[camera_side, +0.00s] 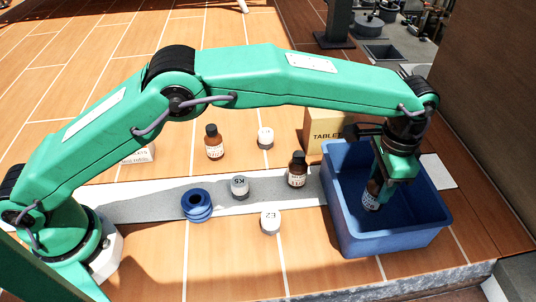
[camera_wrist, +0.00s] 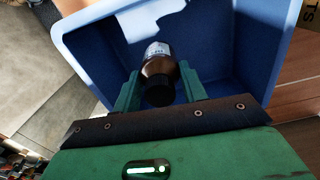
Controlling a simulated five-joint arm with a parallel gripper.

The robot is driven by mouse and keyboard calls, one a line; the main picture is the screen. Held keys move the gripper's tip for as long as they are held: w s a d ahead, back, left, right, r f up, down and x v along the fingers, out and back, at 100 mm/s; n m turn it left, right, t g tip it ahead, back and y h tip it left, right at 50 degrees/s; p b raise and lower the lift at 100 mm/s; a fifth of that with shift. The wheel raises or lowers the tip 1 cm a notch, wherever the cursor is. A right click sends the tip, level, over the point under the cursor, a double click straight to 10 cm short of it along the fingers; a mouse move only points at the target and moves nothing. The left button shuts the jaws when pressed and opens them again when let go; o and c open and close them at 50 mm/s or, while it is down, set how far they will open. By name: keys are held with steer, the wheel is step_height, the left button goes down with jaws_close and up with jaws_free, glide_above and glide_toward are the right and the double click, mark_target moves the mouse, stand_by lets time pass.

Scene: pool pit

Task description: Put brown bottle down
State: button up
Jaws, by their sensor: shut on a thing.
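My gripper (camera_side: 387,177) points down inside the blue bin (camera_side: 385,243) at the right of the side view. It is shut on a brown bottle (camera_side: 371,193) with a white label, which is partly hidden by the fingers. In the wrist view the brown bottle (camera_wrist: 160,76) lies between the two green fingers of my gripper (camera_wrist: 161,88), its dark cap toward the camera and its label toward the bin (camera_wrist: 84,47). I cannot tell whether the bottle touches the bin floor. Two other brown bottles stand upright on the floor, one (camera_side: 214,143) farther back and one (camera_side: 297,171) left of the bin.
A cardboard box (camera_side: 322,132) stands behind the bin. Blue rings (camera_side: 197,206) and white-topped jars, among them one marked K5 (camera_side: 240,186), one marked EZ (camera_side: 270,221) and one at the back (camera_side: 265,138), stand left of the bin. Tiled floor at the front left is clear.

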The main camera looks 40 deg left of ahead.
mark_target(375, 196)
steer(key=shift+f, duration=0.15)
steer(key=shift+f, duration=2.35)
steer(key=shift+f, duration=0.15)
steer(key=o, duration=1)
steer(key=shift+o, duration=0.2)
step_height(375, 196, up, 12)
steer(key=shift+r, duration=0.15)
